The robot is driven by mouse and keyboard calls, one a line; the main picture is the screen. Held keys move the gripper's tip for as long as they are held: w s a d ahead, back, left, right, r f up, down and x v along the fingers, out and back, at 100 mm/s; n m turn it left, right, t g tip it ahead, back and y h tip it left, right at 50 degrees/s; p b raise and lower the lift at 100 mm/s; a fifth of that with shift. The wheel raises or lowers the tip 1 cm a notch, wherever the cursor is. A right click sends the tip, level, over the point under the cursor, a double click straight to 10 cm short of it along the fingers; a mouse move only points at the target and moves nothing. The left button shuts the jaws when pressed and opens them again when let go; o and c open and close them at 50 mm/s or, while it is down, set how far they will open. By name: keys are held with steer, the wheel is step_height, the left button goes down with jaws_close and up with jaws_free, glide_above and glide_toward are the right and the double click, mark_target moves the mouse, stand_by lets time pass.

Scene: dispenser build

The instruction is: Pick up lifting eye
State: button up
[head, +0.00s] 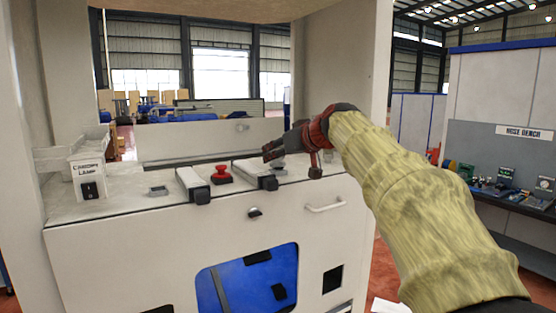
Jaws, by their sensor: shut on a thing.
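My gripper (272,153) is red and black and reaches in from the right over the white machine's top. It is shut on a small grey piece (279,165), which looks like the lifting eye. The piece is mostly hidden by the fingers, so its ring shape does not show clearly. It is low over the top, close to the dark-ended bar at the middle. I cannot tell whether it touches the surface.
The machine top (130,200) carries a red knob (221,175), two dark-ended bars (193,184) and a switch box (89,180) at left. A low back panel (190,146) and side posts bound it. A handle (325,205) is on the front. A cluttered bench (510,198) stands right.

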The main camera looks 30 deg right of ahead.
steer(key=s+d+r+b, duration=0.1)
steer(key=s+d+r, duration=0.8)
steer(key=s+r, duration=0.1)
steer(key=shift+d+r, duration=0.4)
steer(key=shift+r, duration=0.45)
steer(key=o, duration=0.7)
jaws_close()
step_height(320, 180, up, 7)
steer(key=p, duration=0.6)
